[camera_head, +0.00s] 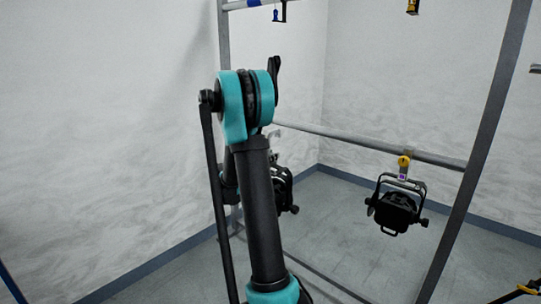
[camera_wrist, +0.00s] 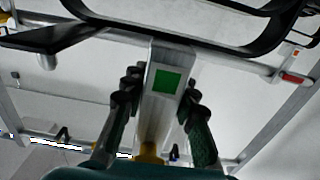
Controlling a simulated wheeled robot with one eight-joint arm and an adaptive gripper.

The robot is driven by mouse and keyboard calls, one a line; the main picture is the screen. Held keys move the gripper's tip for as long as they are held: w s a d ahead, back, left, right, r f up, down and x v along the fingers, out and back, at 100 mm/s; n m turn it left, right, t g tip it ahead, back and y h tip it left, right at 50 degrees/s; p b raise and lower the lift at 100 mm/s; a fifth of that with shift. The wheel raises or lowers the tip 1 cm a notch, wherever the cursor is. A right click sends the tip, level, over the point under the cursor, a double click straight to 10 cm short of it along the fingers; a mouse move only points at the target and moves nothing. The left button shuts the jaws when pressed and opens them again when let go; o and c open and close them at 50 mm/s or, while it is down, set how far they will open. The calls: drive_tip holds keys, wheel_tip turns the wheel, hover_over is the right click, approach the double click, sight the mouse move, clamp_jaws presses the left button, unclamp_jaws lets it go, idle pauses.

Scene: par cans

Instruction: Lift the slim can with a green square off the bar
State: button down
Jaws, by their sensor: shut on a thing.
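A grey clamp strip with a green square (camera_wrist: 167,82) stands in the middle of the wrist view. It joins the black yoke (camera_wrist: 230,49) of the can at the top of that view. My gripper (camera_wrist: 160,90) is shut on this strip, one dark finger on each side. In the head view the can (camera_head: 284,188) is mostly hidden behind my arm, and my fingers are hidden too. The bar (camera_head: 340,138) runs behind my arm; it also shows in the wrist view (camera_wrist: 232,65). I cannot tell whether the clamp still touches the bar.
Another black can (camera_head: 397,208) with a purple square and a yellow knob hangs from the bar at the right. A grey upright post (camera_head: 478,150) stands beyond it. A higher bar holds small blue and yellow fittings. The floor below is clear.

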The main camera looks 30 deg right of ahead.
idle(0.5)
drive_tip(key=v, duration=1.3)
drive_tip(key=shift+a, duration=0.25)
idle(1.2)
drive_tip(key=shift+s, duration=0.1)
